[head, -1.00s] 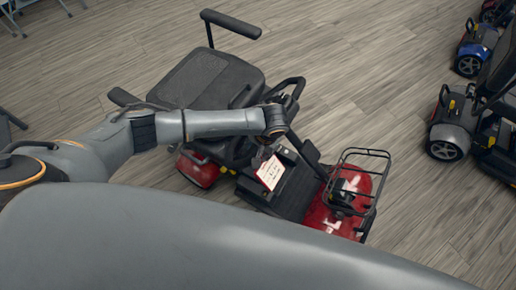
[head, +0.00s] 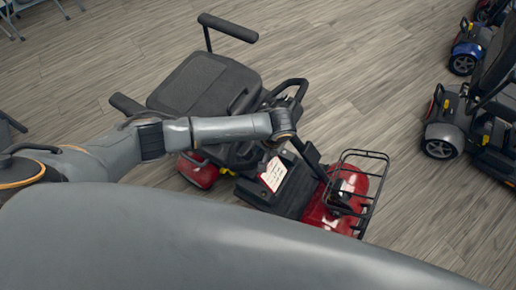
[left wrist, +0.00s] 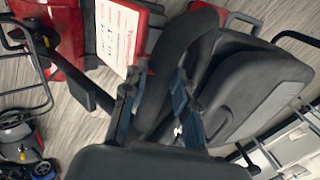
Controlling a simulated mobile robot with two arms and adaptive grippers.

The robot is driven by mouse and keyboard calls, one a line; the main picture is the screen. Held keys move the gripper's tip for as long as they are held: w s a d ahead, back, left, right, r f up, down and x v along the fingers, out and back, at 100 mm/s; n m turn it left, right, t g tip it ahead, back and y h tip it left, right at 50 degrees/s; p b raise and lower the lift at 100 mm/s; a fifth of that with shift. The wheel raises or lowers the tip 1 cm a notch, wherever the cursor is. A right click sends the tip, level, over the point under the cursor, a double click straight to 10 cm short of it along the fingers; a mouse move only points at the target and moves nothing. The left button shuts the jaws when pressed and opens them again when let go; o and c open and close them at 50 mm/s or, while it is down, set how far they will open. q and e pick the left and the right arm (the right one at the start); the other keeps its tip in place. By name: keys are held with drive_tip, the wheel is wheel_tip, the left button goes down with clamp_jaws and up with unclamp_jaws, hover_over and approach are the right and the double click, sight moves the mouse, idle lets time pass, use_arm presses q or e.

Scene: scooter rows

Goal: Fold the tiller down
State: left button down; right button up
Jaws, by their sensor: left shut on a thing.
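The red and black scooter stands at the middle of the head view, its red front (head: 318,212) to the right and its black seat (head: 200,85) to the left. Its tiller (head: 308,152) rises from the front and leans back toward the seat, topped by a black loop handle (head: 298,84). My left gripper (left wrist: 156,84) is shut on the black loop handle (left wrist: 172,75) in the left wrist view, with a finger on each side. In the head view my arm hides this gripper and part of the tiller. My right gripper is not in view.
A wire basket (head: 362,160) sits at the scooter's front. A white card (head: 273,174) shows near its footboard. Other scooters (head: 445,125) stand at the far right. Bare wood floor (head: 380,80) lies between them. My own grey body covers the bottom.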

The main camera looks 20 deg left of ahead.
use_arm(q)
drive_tip(key=shift+d, duration=0.1)
drive_tip(key=c, duration=1)
unclamp_jaws()
drive_tip(key=shift+f, duration=0.1)
drive_tip(key=shift+c, duration=0.2)
drive_tip(key=v, duration=1.2)
